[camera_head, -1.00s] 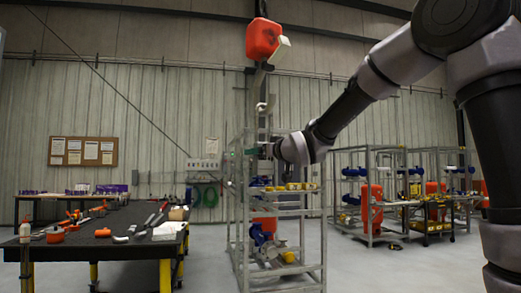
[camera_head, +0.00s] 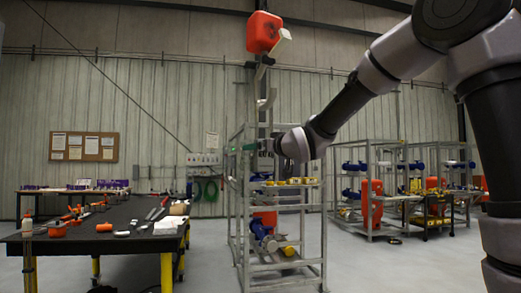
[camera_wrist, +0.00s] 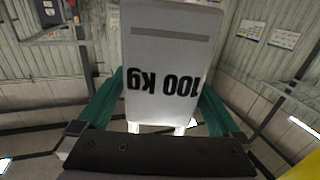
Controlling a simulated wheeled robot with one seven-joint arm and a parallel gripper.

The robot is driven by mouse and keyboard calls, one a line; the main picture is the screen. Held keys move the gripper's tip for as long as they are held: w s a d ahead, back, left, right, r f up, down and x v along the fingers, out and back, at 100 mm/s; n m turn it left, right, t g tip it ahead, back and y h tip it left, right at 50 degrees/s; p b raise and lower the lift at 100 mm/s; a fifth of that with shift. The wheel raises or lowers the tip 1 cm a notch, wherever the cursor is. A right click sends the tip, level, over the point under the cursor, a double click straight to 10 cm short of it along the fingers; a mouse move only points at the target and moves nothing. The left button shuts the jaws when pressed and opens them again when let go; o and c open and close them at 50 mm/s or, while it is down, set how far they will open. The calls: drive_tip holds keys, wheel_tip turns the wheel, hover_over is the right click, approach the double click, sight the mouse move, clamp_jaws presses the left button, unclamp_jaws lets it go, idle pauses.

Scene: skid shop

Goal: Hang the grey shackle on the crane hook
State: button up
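My gripper (camera_head: 262,148) reaches in from the right, level with the top of the grey frame. In the wrist view its two green fingers (camera_wrist: 160,98) stand on either side of a broad grey plate marked "100 kg", which I take for the grey shackle (camera_wrist: 165,55). Its edges meet both fingers, and pale prongs show at its lower end. A pale curved piece, apparently the crane hook (camera_head: 268,98), hangs above my gripper in the head view. Whether it touches the shackle is too small to tell.
An orange block (camera_head: 264,32) tops the upright above the grey frame (camera_head: 238,215). The frame holds blue and yellow parts. A dark workbench (camera_head: 95,245) with tools is at left. More frames (camera_head: 400,200) stand at back right. Open floor lies between.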

drive_tip(key=shift+s+d, duration=0.1)
drive_tip(key=v, duration=1.1)
drive_tip(key=s+d+f+m+g+h, duration=0.1)
drive_tip(key=s+d+f+m+h, duration=0.15)
drive_tip(key=d, duration=0.55)
drive_tip(key=s+d+f+m+g+h, duration=0.15)
drive_tip(key=d+f+m+h, duration=0.25)
drive_tip(key=d, duration=0.5)
drive_tip(key=s+d+f+m+g, duration=0.2)
drive_tip(key=s+d+f, duration=0.1)
drive_tip(key=s, duration=0.5)
drive_tip(key=s+d+f+m+g+h, duration=0.1)
drive_tip(key=s+d+f+m+g, duration=0.1)
drive_tip(key=s+f, duration=0.3)
drive_tip(key=s+d+g, duration=0.1)
drive_tip(key=s, duration=0.3)
drive_tip(key=shift+f, duration=0.2)
drive_tip(key=shift+m+h, duration=0.25)
